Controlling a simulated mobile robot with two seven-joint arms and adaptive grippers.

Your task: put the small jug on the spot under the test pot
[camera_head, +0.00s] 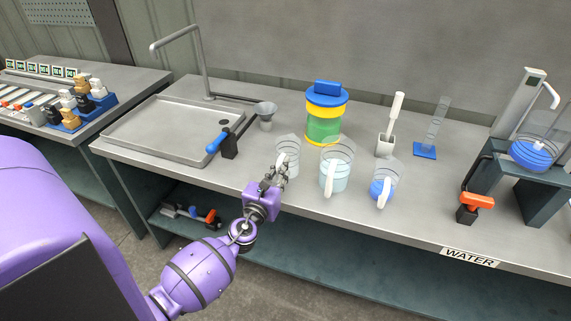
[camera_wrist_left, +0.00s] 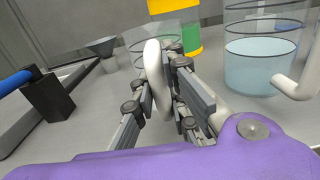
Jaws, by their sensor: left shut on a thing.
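My left gripper (camera_head: 274,178) is shut on the white handle of a clear jug (camera_head: 287,147) at the worktop's middle. In the left wrist view the handle (camera_wrist_left: 156,75) stands between the fingers (camera_wrist_left: 168,100), and the clear wall shows behind it. The jug looks upright and empty; I cannot tell whether its base touches the worktop. A larger jug of pale water (camera_head: 334,170) and a small jug of blue liquid (camera_head: 381,188) stand to its right. A clear pot with blue liquid (camera_head: 533,153), perhaps the test pot, sits on a dark stand at the right. The spot cannot be made out.
A sink (camera_head: 160,130) with a tap lies left. A blue-handled valve (camera_head: 229,146) and a grey funnel (camera_head: 266,112) are near the held jug. A yellow-green container (camera_head: 323,125), a brush holder (camera_head: 386,145) and a blue-based cylinder (camera_head: 425,150) stand behind. An orange-handled valve (camera_head: 476,201) is at right.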

